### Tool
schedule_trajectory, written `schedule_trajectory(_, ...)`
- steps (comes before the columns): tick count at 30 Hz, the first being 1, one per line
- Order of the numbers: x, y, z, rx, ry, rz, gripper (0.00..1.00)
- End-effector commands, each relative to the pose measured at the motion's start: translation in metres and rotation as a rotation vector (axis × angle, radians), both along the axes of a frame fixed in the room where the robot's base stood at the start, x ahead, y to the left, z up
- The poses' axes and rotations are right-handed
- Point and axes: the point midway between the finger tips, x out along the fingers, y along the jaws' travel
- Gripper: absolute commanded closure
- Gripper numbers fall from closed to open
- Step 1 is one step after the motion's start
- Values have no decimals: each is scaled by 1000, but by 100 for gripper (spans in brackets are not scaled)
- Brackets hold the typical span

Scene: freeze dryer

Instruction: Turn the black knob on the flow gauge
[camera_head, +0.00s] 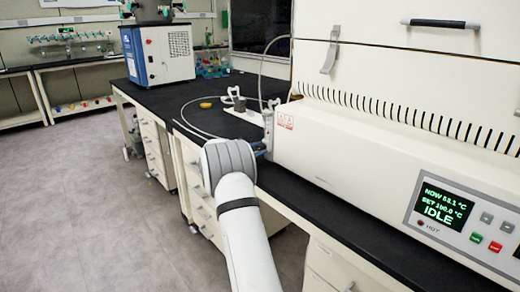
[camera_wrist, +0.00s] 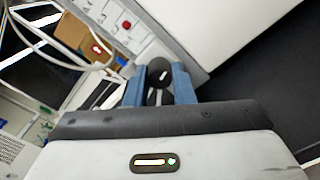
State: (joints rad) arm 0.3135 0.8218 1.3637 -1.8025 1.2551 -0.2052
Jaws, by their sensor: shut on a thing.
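The black knob (camera_wrist: 159,74) is round, with a short white mark on its face. In the wrist view it sits between the two blue fingers of my gripper (camera_wrist: 159,86), which is shut on it. In the head view the flow gauge (camera_head: 268,118) is a slim upright piece at the bench, beside the left end of the large white machine. My gripper (camera_head: 261,152) reaches it there, mostly hidden behind my own wrist. The knob itself is hidden in the head view.
The white machine (camera_head: 350,140) with a display reading IDLE fills the right side. A thin hose (camera_head: 262,75) loops near the gauge. A yellow dish (camera_head: 205,105) lies on the black benchtop (camera_head: 185,92). A blue and white box unit (camera_head: 160,55) stands behind. The floor at left is clear.

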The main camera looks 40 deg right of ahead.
Motion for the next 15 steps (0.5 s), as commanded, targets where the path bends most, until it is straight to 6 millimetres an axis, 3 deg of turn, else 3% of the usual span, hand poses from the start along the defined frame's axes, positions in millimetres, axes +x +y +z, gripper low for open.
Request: schedule_trajectory(15,1,7,4,-8,73,1,100)
